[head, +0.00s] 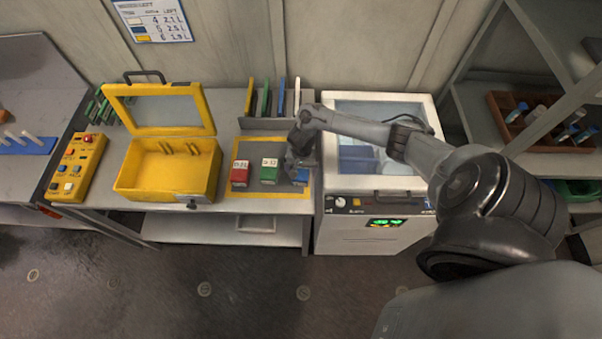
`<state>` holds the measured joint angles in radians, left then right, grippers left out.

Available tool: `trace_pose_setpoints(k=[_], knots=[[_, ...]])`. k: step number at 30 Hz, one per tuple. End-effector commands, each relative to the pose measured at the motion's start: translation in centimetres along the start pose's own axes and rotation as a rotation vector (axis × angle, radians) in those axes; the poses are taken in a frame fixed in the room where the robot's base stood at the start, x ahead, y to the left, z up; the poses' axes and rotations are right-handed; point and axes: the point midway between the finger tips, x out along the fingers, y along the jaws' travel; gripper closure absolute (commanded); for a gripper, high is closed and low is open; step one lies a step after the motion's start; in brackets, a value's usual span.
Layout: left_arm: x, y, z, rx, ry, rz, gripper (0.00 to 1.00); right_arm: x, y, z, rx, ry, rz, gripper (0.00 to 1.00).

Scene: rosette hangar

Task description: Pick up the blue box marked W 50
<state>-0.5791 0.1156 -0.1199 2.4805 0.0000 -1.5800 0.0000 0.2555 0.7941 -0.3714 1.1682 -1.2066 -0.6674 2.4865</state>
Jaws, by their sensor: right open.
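A blue box (301,176) stands at the right end of a row on a yellow-edged grey mat (268,192) on the bench. Its top and its marking are hidden behind my right gripper (298,168), which is at the box from above. The gripper is open; I cannot tell whether its fingers are around the box or touching it. To the left on the mat stand a green box (269,172) and a red box (240,175), each with a white label too small to read surely. My left gripper does not show.
An open yellow case (165,177) with a raised clear lid stands left of the mat. A rack of upright coloured plates (267,122) is behind the mat. A white machine (368,238) with a glass lid stands right. A yellow control panel (77,166) is far left.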

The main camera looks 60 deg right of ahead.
Motion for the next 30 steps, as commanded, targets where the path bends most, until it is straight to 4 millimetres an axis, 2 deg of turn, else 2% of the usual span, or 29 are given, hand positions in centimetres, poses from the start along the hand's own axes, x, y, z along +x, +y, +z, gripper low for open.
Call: trace_pose_setpoints(k=[8,11,18,21,30], knots=[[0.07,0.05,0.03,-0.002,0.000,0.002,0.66,0.31,-0.01,-0.02,-0.001,0.000,-0.001,0.06],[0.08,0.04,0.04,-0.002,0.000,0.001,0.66,0.31,0.00,-0.01,-0.001,0.000,-0.001,0.19],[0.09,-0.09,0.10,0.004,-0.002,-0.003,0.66,0.32,0.01,0.00,-0.001,0.000,0.000,0.55],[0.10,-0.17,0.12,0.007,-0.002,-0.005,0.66,0.29,-0.01,-0.02,-0.001,0.000,-0.001,0.67],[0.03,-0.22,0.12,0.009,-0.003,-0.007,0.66,0.08,-0.01,-0.02,-0.001,0.000,-0.001,0.67]])
